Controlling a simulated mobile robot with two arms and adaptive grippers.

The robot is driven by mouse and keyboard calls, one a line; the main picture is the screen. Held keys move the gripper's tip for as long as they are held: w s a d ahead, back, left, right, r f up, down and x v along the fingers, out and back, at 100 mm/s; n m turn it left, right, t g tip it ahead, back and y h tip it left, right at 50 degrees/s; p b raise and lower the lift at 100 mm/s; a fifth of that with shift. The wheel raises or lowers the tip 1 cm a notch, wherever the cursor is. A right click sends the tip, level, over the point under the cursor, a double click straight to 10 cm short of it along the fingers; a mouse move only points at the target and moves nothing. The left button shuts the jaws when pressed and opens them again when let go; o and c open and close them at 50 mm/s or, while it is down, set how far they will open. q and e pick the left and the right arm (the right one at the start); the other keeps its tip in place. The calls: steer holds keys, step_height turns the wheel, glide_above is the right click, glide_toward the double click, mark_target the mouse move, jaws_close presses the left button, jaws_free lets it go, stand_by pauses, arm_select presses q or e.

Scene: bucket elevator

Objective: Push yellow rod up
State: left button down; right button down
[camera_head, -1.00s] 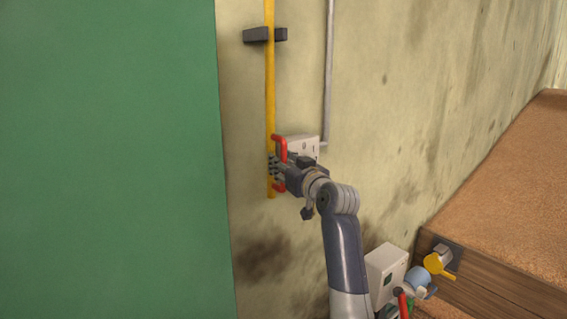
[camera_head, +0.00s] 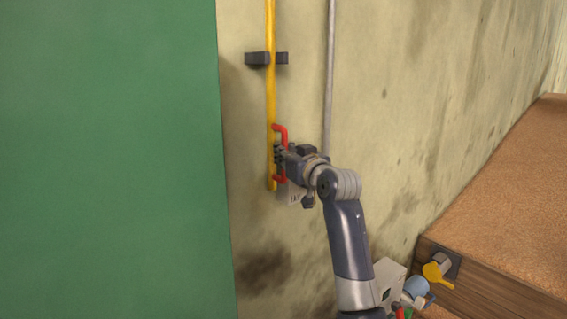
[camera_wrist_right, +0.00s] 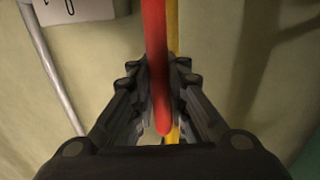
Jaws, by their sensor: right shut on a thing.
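The yellow rod (camera_head: 270,95) stands upright against the wall and runs through a dark bracket (camera_head: 266,58). A red handle (camera_head: 280,128) is fixed to its lower part, and the rod's lower end shows just below the handle. My right gripper (camera_head: 279,155) is shut on the red handle, reaching in from the right. In the right wrist view the red handle (camera_wrist_right: 156,50) passes between the fingers (camera_wrist_right: 158,85), with the yellow rod (camera_wrist_right: 174,40) behind it. My left gripper is not in view.
A green panel (camera_head: 110,160) fills the left. At lower right are a wooden bin with brown grain (camera_head: 500,210) and a yellow lever (camera_head: 434,272).

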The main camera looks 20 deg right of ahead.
mark_target(286, 138)
step_height(286, 138, up, 4)
steer(key=shift+r+p, duration=0.2)
steer(key=shift+p, duration=0.45)
steer(key=c, duration=1.8)
jaws_free()
steer(key=shift+o, duration=1.2)
steer(key=shift+s+d, duration=0.1)
steer(key=shift+s, duration=0.3)
steer(key=shift+f, duration=0.1)
steer(key=shift+w, duration=0.1)
